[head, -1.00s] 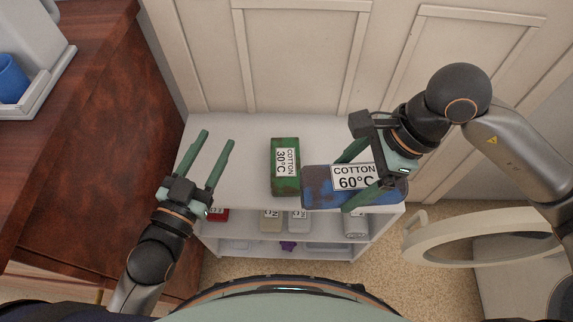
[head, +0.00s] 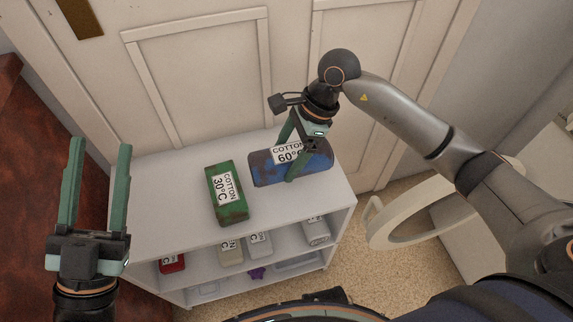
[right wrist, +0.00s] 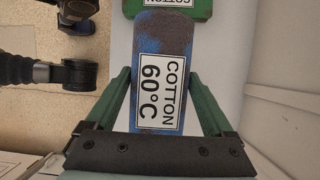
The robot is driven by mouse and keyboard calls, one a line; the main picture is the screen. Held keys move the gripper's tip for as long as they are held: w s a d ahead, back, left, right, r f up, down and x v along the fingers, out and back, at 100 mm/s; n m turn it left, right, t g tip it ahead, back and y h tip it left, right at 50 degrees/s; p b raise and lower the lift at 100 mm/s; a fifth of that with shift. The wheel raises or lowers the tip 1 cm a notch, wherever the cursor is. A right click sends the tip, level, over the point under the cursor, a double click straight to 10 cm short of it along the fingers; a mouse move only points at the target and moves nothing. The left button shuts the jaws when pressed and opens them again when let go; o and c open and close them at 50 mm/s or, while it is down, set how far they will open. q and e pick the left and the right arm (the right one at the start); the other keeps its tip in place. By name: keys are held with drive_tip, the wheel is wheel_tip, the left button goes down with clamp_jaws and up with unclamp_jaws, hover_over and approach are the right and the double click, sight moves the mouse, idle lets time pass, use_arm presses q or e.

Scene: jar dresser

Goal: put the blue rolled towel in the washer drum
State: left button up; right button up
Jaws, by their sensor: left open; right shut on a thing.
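The blue rolled towel (head: 262,172), mottled blue and grey with a "COTTON 60°C" label, is on the top of the white shelf unit. My right gripper (head: 293,160) is shut on it, one finger on each side, and the towel also fills the space between the fingers in the right wrist view (right wrist: 150,40). I cannot tell whether the towel is lifted off the shelf top. My left gripper (head: 95,190) is open and empty, left of the shelf. The washer (head: 480,235) stands at the right with its round door (head: 385,232) swung open; its drum is hidden.
A green rolled towel (head: 228,205) labelled "COTTON 30°C" lies left of the blue one on the shelf unit (head: 150,185). Several smaller labelled items, including a red one (head: 172,264), sit on its lower shelves. Brown wood furniture (head: 30,180) is at the left.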

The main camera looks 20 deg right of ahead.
drive_tip(key=shift+w+d+f, duration=0.15)
drive_tip(key=shift+w+f, duration=0.6)
drive_tip(key=shift+f, duration=0.25)
wheel_tip(320, 180, down, 3)
drive_tip(key=shift+r+b, duration=0.15)
drive_tip(key=shift+b, duration=0.55)
use_arm(q)
drive_tip(key=s+r+m+h, duration=0.1)
drive_tip(key=s+m+h, duration=0.1)
drive_tip(key=s+r+h, duration=0.1)
drive_tip(key=shift+d+r+m+h, duration=0.25)
drive_tip(key=shift+r+m+h, duration=0.05)
drive_tip(key=shift+r+m, duration=0.1)
drive_tip(key=shift+f, duration=0.15)
use_arm(e)
drive_tip(key=o, duration=1.1)
drive_tip(key=shift+f, duration=0.3)
drive_tip(key=shift+c, duration=0.2)
drive_tip(key=shift+o, duration=1)
drive_tip(key=shift+r, duration=0.1)
